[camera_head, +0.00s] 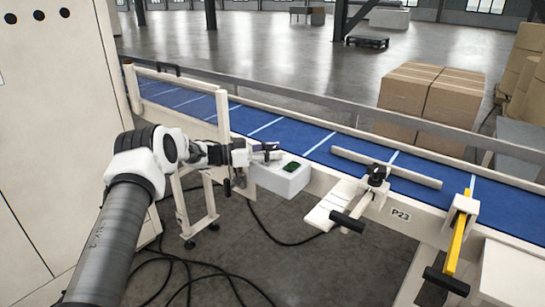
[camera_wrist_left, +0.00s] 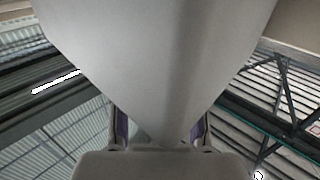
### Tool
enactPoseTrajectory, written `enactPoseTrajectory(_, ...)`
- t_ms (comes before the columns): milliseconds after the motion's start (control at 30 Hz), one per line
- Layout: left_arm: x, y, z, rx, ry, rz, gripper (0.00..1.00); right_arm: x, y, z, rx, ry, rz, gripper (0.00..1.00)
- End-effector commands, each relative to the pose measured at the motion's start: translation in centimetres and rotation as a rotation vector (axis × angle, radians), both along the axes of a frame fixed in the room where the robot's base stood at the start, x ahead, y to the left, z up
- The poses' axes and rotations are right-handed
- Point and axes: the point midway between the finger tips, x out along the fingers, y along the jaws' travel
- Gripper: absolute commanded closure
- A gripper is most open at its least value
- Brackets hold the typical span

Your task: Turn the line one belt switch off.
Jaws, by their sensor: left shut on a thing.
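A pale switch box (camera_head: 281,178) with a dark green part on its top is fixed at the near side of the blue belt (camera_head: 230,113). My left gripper (camera_head: 266,152) reaches in from the left and is at the box's far left top edge. Its jaws are shut on a part at the box, mostly hidden by the fingers. In the left wrist view a large pale tapered surface (camera_wrist_left: 160,60) narrows down between the purple-edged fingers of the left gripper (camera_wrist_left: 160,132). The switch's position cannot be made out. My right gripper is not in view.
A pale bracket with a black handle (camera_head: 347,221) and a yellow bar (camera_head: 457,240) stand along the belt's near side, to the right. A pale bar (camera_head: 386,168) lies across the belt. Cartons (camera_head: 430,98) stand behind. Black cables (camera_head: 262,228) lie on the floor.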

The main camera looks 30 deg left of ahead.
Motion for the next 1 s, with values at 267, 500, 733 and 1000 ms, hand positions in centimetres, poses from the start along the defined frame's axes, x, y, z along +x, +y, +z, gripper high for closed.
enactPoseTrajectory(267, 0.07, 0.03, 0.18, -0.001, -0.005, -0.056, 0.92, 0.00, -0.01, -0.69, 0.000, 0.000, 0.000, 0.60)
enactPoseTrajectory(500, 0.07, 0.03, 0.30, -0.002, -0.005, -0.059, 0.92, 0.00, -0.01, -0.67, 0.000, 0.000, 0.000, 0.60)
enactPoseTrajectory(733, 0.09, 0.03, 0.29, -0.002, -0.005, -0.059, 0.31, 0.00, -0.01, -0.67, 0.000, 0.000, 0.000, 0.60)
enactPoseTrajectory(1000, 0.03, 0.03, 0.14, -0.002, -0.003, -0.059, 0.31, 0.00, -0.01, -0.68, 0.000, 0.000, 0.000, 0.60)
